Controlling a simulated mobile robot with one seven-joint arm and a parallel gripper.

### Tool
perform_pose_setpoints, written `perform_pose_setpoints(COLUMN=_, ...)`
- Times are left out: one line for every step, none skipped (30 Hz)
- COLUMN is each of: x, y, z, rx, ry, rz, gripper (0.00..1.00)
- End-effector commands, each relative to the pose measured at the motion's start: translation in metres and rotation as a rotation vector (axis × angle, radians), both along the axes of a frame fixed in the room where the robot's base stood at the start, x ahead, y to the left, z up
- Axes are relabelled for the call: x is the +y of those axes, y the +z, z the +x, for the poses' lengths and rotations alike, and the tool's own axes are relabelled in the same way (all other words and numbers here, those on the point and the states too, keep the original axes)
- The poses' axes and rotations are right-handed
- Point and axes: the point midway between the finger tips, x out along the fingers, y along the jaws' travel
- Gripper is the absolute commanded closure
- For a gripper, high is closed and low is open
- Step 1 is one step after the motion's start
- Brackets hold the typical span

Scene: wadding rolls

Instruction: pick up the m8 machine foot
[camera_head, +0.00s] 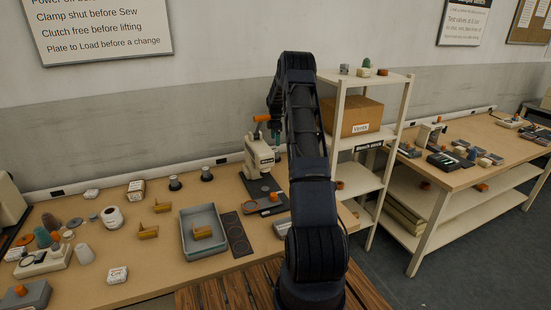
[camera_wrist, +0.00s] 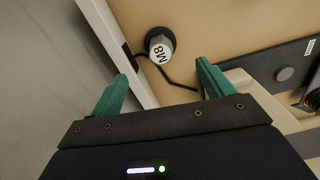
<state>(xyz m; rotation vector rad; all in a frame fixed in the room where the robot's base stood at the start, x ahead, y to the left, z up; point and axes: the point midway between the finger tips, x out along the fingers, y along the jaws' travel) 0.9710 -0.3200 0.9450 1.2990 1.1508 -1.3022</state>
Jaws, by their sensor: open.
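The M8 machine foot (camera_wrist: 160,47) shows in the wrist view. It has a pale cap marked M8 on a dark round base and stands on the tan bench top. My gripper (camera_wrist: 162,70) is open, its two green fingers apart, with the foot showing between and beyond the tips. Nothing is between the fingers. In the head view my gripper (camera_head: 276,132) hangs by the cream sewing machine (camera_head: 258,155). Two similar dark-based feet (camera_head: 175,183) (camera_head: 207,174) stand left of it on the bench; I cannot read their marks or tell whether either is this one.
A pale wall strip (camera_wrist: 112,40) runs close left of the foot, with a dark cable beside it. A dark plate (camera_wrist: 275,65) and cream machine parts lie to the right. In the head view, a grey tray (camera_head: 186,236) and a shelf with a box (camera_head: 355,115) flank my arm.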

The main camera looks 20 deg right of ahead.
Motion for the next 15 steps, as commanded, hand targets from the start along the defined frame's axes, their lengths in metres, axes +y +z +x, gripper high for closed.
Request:
perform_pose_setpoints(x=0.000, y=-0.004, z=0.000, rx=0.001, ry=0.000, rz=0.000, gripper=0.20)
perform_pose_setpoints(x=0.000, y=-0.006, z=0.000, rx=0.001, ry=0.000, rz=0.000, gripper=0.20)
perform_pose_setpoints(x=0.000, y=-0.010, z=0.000, rx=0.001, ry=0.000, rz=0.000, gripper=0.20)
perform_pose_setpoints(x=0.000, y=-0.014, z=0.000, rx=0.001, ry=0.000, rz=0.000, gripper=0.20)
perform_pose_setpoints(x=0.000, y=-0.018, z=0.000, rx=0.001, ry=0.000, rz=-0.001, gripper=0.20)
perform_pose_setpoints(x=0.000, y=-0.024, z=0.000, rx=0.001, ry=0.000, rz=-0.001, gripper=0.20)
perform_pose_setpoints(x=-0.001, y=-0.028, z=-0.001, rx=0.002, ry=0.000, rz=-0.001, gripper=0.20)
perform_pose_setpoints(x=-0.001, y=-0.033, z=-0.001, rx=0.003, ry=0.000, rz=-0.001, gripper=0.20)
perform_pose_setpoints(x=-0.001, y=-0.039, z=-0.001, rx=0.002, ry=0.000, rz=-0.001, gripper=0.20)
perform_pose_setpoints(x=-0.001, y=-0.042, z=0.000, rx=0.001, ry=0.000, rz=-0.001, gripper=0.20)
perform_pose_setpoints(x=-0.001, y=-0.046, z=0.000, rx=0.000, ry=0.000, rz=-0.001, gripper=0.20)
perform_pose_setpoints(x=-0.001, y=-0.049, z=0.000, rx=0.000, ry=0.000, rz=-0.001, gripper=0.20)
perform_pose_setpoints(x=-0.001, y=-0.051, z=0.000, rx=0.000, ry=0.000, rz=-0.001, gripper=0.20)
perform_pose_setpoints(x=-0.001, y=-0.052, z=0.000, rx=0.000, ry=0.000, rz=-0.001, gripper=0.20)
perform_pose_setpoints(x=-0.001, y=-0.054, z=0.000, rx=0.000, ry=0.000, rz=0.000, gripper=0.20)
